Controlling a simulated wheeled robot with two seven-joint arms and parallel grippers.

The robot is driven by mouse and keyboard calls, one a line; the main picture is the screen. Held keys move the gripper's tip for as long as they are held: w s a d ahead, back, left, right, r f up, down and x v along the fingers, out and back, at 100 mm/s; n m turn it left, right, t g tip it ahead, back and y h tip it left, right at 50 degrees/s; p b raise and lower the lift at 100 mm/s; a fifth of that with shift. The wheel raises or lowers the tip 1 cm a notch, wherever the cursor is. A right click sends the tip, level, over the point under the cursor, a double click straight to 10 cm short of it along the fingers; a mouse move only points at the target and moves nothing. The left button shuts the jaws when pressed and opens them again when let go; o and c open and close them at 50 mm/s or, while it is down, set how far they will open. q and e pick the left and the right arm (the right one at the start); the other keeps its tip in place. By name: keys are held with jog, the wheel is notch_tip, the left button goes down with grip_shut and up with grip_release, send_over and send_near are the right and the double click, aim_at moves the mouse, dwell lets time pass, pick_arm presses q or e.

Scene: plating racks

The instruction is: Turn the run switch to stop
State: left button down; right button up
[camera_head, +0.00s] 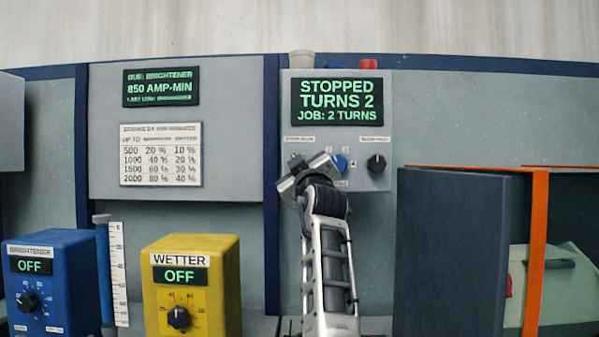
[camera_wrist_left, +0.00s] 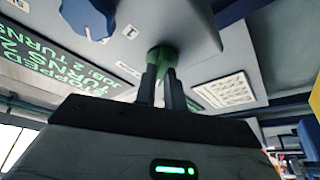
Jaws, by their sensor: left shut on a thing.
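The control box (camera_head: 340,180) has a display (camera_head: 338,101) reading "STOPPED TURNS 2 JOB: 2 TURNS". Below it are a green switch (camera_head: 292,158), mostly hidden by my gripper, a blue selector knob (camera_head: 340,163) and a black knob (camera_head: 376,163). My left gripper (camera_head: 309,174) is up against the left part of the box. In the left wrist view my left gripper (camera_wrist_left: 161,78) is shut on the green switch (camera_wrist_left: 162,54), which looks like the run switch. Its setting and small labels cannot be read. The blue knob (camera_wrist_left: 88,18) is apart from the fingers. My right gripper is not in view.
A yellow wetter box (camera_head: 215,300) and a blue brightener box (camera_head: 70,240), both reading "OFF", stand at lower left. A dark panel (camera_head: 450,250) and an orange frame (camera_head: 536,230) stand to the right. A red cap (camera_head: 367,64) shows atop the control box.

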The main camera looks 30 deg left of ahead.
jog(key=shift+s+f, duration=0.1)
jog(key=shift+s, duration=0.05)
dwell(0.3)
pick_arm(q)
jog(key=c, duration=1.5)
grip_release()
